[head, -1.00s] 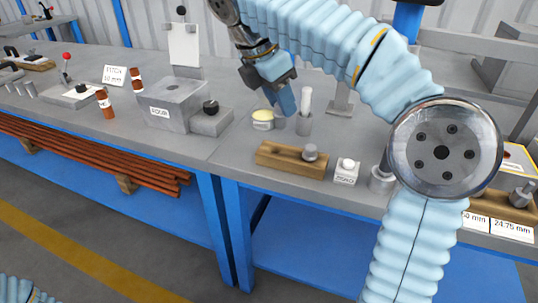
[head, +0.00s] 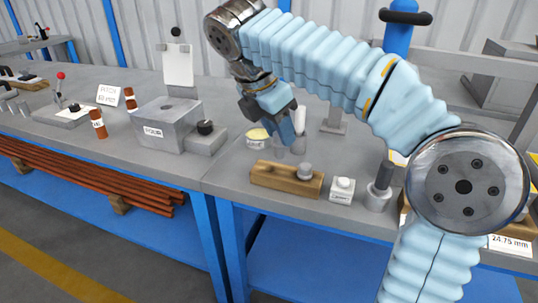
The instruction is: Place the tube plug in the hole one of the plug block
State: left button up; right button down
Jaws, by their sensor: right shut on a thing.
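A brown wooden block (head: 277,180) lies on the bench in the middle of the head view. A grey round-topped plug (head: 305,171) stands at its right end. I cannot make out the block's holes clearly. My right gripper (head: 285,135) points down behind the wooden block, above the bench. It is shut on a small grey piece that its fingers mostly hide; I cannot tell for sure that it is the tube plug. A white rod (head: 300,119) stands upright just right of the fingers; I cannot tell whether they touch. My left gripper is out of view.
A white block with a round top (head: 342,190) and a grey post in a round base (head: 380,187) stand right of the wooden block. A pale-topped round tin (head: 257,138) is left of my gripper. A large grey block (head: 165,125) stands farther left. The bench front is clear.

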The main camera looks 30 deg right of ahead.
jog(key=shift+w+d+f+b, duration=0.15)
jog(key=shift+w+f, duration=0.55)
jog(key=shift+f, duration=0.7)
jog(key=shift+w+a+f+b, duration=0.15)
jog(key=shift+w+f, duration=0.5)
jog(key=shift+f, duration=0.7)
jog(key=shift+w+d+f+b, duration=0.15)
jog(key=shift+w+f, duration=0.55)
jog(key=shift+f, duration=0.7)
jog(key=shift+f, duration=0.2)
jog(key=c, duration=0.8)
grip_release()
jog(key=shift+o, duration=0.2)
jog(key=p+v, duration=0.1)
jog(key=v, duration=1.1)
jog(key=shift+r+p, duration=0.25)
jog(key=shift+p, duration=0.15)
